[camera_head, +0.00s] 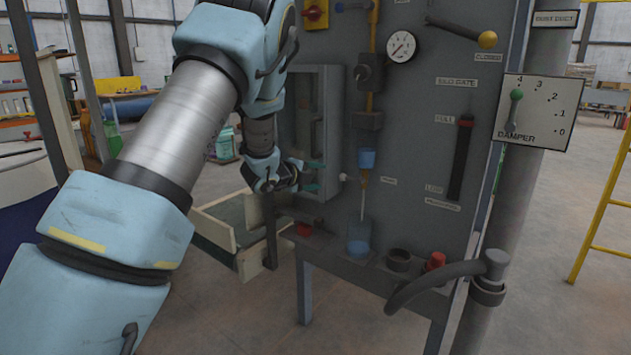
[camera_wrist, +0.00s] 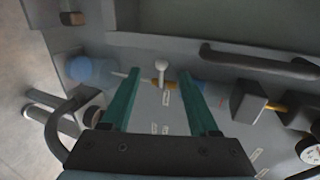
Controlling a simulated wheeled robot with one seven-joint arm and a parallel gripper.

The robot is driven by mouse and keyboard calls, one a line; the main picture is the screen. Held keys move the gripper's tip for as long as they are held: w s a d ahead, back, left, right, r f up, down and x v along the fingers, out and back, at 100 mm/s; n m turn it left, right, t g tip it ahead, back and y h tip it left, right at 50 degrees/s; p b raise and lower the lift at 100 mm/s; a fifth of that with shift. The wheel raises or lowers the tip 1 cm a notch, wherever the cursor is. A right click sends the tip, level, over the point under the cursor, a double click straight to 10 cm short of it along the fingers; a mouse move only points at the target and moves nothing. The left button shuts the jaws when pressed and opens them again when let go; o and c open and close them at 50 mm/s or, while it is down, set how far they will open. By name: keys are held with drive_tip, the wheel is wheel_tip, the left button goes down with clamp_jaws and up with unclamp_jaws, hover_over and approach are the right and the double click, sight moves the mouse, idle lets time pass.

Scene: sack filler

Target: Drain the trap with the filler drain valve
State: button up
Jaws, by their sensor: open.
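The drain valve shows as a small pale handle (camera_head: 346,177) on the grey panel, beside a tag too small to read surely. The trap, a small clear cup with blue liquid (camera_head: 367,159), sits just above it. A thin tube runs down to a clear jar with blue at its bottom (camera_head: 358,246). My gripper (camera_head: 318,176) is open, its green fingers pointing at the valve from the left. In the wrist view the pale valve handle (camera_wrist: 161,66) appears between the fingertips of my gripper (camera_wrist: 160,76); contact cannot be told. The trap also shows there (camera_wrist: 216,93).
An open cabinet door (camera_head: 334,125) stands behind my gripper. A black hose (camera_head: 420,285) curves at the panel's lower right, near a red cap (camera_head: 435,261). A pressure gauge (camera_head: 401,47) and the damper plate (camera_head: 538,112) are higher up.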

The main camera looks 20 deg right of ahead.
sight(341, 177)
drive_tip(key=shift+m+g+h, duration=0.5)
drive_tip(key=shift+m, duration=0.4)
drive_tip(key=p+x, duration=0.1)
drive_tip(key=x, duration=0.7)
drive_tip(key=s+p+x, duration=0.1)
drive_tip(key=x, duration=0.3)
drive_tip(key=shift+d+p, duration=0.2)
drive_tip(key=shift+p, duration=0.15)
drive_tip(key=shift+c, duration=0.2)
clamp_jaws()
